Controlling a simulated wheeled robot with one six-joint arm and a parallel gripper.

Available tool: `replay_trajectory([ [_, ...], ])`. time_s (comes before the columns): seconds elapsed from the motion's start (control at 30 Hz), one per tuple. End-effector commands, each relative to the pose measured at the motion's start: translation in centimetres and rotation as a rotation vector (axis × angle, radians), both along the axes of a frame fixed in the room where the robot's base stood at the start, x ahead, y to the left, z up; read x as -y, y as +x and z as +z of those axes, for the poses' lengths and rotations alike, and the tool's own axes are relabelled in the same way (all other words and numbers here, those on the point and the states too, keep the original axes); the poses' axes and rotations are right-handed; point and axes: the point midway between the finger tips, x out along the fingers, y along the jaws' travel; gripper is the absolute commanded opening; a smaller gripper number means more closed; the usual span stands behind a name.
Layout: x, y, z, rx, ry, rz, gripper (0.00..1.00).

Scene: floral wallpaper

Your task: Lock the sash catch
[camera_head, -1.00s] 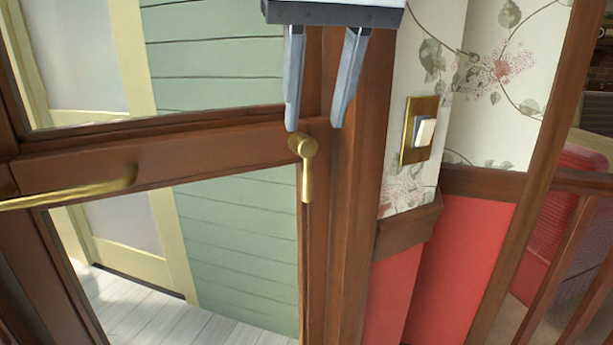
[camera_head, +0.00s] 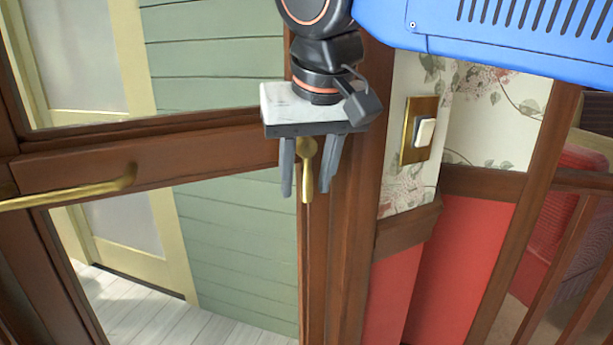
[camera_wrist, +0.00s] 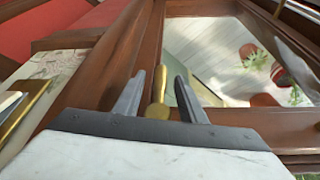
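The sash catch (camera_head: 307,178) is a small brass lever on the brown window frame, with its handle hanging straight down. Its upper round part is partly covered by my gripper in the head view. My gripper (camera_head: 306,194) is open, with one grey finger on each side of the catch. In the wrist view the brass catch (camera_wrist: 159,86) shows between the two spread fingers (camera_wrist: 155,100). I see gaps at both sides in the head view, and the fingers are not closed on it.
A brass handle (camera_head: 80,193) sticks out on the sash at the left. A brass switch plate (camera_head: 408,142) with a white rocker is on the wallpapered wall to the right. Glass panes show green siding. My blue arm link crosses the top right.

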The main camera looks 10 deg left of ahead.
Motion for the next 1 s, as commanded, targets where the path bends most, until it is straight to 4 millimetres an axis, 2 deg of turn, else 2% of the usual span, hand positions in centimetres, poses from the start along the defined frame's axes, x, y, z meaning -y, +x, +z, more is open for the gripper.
replay_trajectory([
  [0.17,0.00,0.00,0.01,0.000,0.000,0.000,0.37],
  [0.3,0.00,0.00,0.02,0.000,0.000,0.000,0.04],
  [0.33,-0.01,0.00,0.02,0.000,0.000,0.000,0.00],
  [0.67,-0.07,-0.07,0.04,-0.019,0.022,-0.002,0.00],
  [1.0,-0.69,-0.59,0.24,-0.153,0.181,-0.004,0.00],
])
